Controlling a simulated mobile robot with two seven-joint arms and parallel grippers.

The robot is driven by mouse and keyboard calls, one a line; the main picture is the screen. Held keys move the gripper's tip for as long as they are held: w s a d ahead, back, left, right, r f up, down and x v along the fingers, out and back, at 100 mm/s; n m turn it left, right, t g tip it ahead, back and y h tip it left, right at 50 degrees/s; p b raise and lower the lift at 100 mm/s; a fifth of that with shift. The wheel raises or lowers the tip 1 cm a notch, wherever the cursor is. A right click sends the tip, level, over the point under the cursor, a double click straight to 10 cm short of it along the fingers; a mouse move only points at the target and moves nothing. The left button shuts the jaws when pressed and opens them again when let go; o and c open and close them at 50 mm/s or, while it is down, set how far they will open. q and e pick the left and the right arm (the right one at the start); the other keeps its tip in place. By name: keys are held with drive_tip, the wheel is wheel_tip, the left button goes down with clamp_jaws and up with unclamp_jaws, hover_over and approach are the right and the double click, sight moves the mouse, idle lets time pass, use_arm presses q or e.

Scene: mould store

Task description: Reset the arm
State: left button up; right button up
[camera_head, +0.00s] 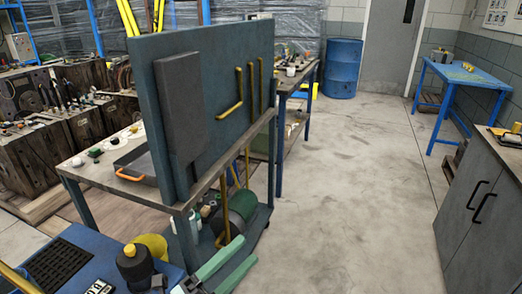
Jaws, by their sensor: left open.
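My left gripper (241,257) is low in the head view, left of centre. Its two pale green fingers point up and to the right and stand apart, with nothing between them. It is in front of the near end of a workbench (105,176) with a dark blue-grey upright panel (226,98). I cannot tell how far the fingers are from the bench's lower shelf. My right gripper is not in view.
The bench holds a tray with an orange handle (130,178). Concrete floor (345,190) is open to the right. A grey cabinet (482,215) stands at the right edge, a blue table (465,75) behind it. A blue drum (342,70) stands at the back.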

use_arm(q)
drive_tip(key=s+a+f+n+y, duration=0.1)
drive_tip(key=a+f+n+y, duration=0.4)
drive_tip(key=f+n, duration=0.4)
drive_tip(key=s+a+f+n+y, duration=0.1)
drive_tip(key=a+f+n+y, duration=0.2)
drive_tip(key=f+n+y, duration=0.4)
drive_tip(key=s+a+f+n+g+y, duration=0.1)
drive_tip(key=s+f+n+g, duration=0.6)
drive_tip(key=s+f, duration=0.5)
drive_tip(key=a+r+n+t+p, duration=0.1)
drive_tip(key=a+r+p, duration=0.2)
drive_tip(key=r+p, duration=0.6)
drive_tip(key=p, duration=0.4)
drive_tip(key=shift+a+r+n+t+y, duration=0.2)
drive_tip(key=shift+a+n+t+y, duration=0.1)
drive_tip(key=shift+a+t+y, duration=0.1)
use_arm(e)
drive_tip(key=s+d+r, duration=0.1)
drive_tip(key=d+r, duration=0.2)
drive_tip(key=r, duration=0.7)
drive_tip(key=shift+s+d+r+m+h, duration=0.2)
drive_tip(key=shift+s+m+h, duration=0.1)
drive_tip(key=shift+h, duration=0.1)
